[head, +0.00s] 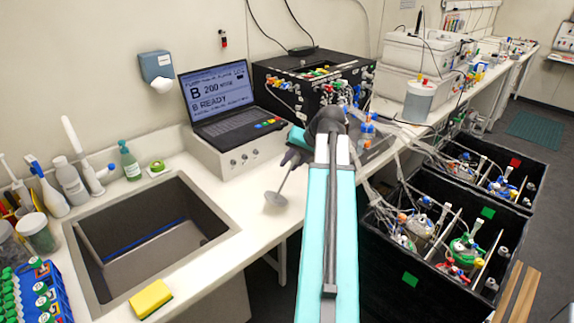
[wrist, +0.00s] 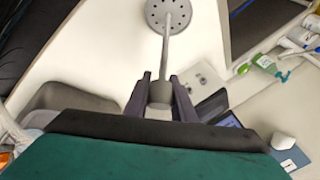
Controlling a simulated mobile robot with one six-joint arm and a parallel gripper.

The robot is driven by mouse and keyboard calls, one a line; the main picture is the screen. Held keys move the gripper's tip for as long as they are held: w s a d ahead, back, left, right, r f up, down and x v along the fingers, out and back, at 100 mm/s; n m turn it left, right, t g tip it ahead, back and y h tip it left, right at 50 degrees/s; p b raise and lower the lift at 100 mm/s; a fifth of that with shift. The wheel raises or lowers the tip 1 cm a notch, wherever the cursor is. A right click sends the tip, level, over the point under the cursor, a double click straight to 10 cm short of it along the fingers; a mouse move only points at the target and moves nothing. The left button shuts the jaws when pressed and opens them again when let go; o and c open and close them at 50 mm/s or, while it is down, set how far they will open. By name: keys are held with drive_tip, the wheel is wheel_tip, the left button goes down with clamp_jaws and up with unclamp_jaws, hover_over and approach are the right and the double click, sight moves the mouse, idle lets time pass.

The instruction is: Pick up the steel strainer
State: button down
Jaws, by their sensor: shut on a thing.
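The steel strainer (head: 277,198) is a grey disc with a long thin handle, seen in the head view above the white counter between the sink and my arm. In the wrist view its perforated round disc (wrist: 168,14) is at the top, with the handle running down between my gripper's dark fingers. My gripper (wrist: 161,92) is shut on the grey handle end. In the head view my gripper (head: 293,158) is partly hidden behind my arm. I cannot tell for certain whether the disc touches the counter.
A sink (head: 160,245) lies to the left, with a yellow sponge (head: 151,299) at its front edge. A laptop (head: 217,98) sits on a white unit behind. Black crates (head: 400,295) with bottles and tubing stand on the right. The counter around the strainer is clear.

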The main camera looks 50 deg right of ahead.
drive_tip(key=s+r+b, duration=0.1)
drive_tip(key=s+b, duration=0.2)
drive_tip(key=s, duration=1)
drive_tip(key=shift+d+r, duration=0.15)
drive_tip(key=shift+d, duration=0.05)
idle(1.0)
